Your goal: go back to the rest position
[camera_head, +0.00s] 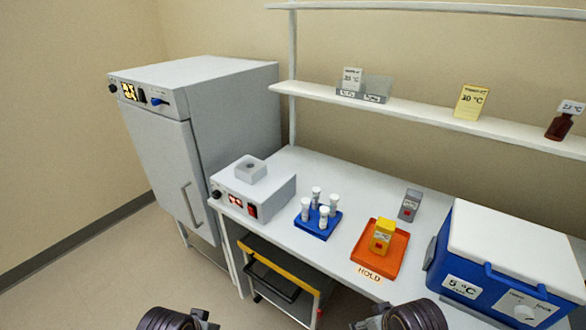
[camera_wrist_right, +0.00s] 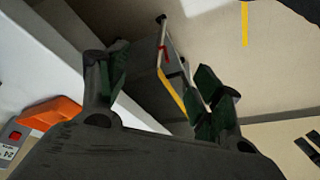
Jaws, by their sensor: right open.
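My left gripper (camera_head: 200,320) is at the bottom edge of the head view, cut off by the frame, so its fingers do not show clearly. My right gripper (camera_head: 372,321) is at the bottom edge too, in front of the bench. In the right wrist view its two dark fingers (camera_wrist_right: 160,88) stand wide apart with nothing between them. Both arms are low and apart from the bench items.
The white bench (camera_head: 335,260) carries a grey heater box (camera_head: 275,198), a blue tube rack (camera_head: 318,224), an orange tray (camera_head: 393,262) with a yellow box (camera_head: 381,237), and a blue cooler (camera_head: 485,262). A yellow-edged cart (camera_head: 275,250) stands below. A grey cabinet (camera_head: 160,165) is left; floor before it is clear.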

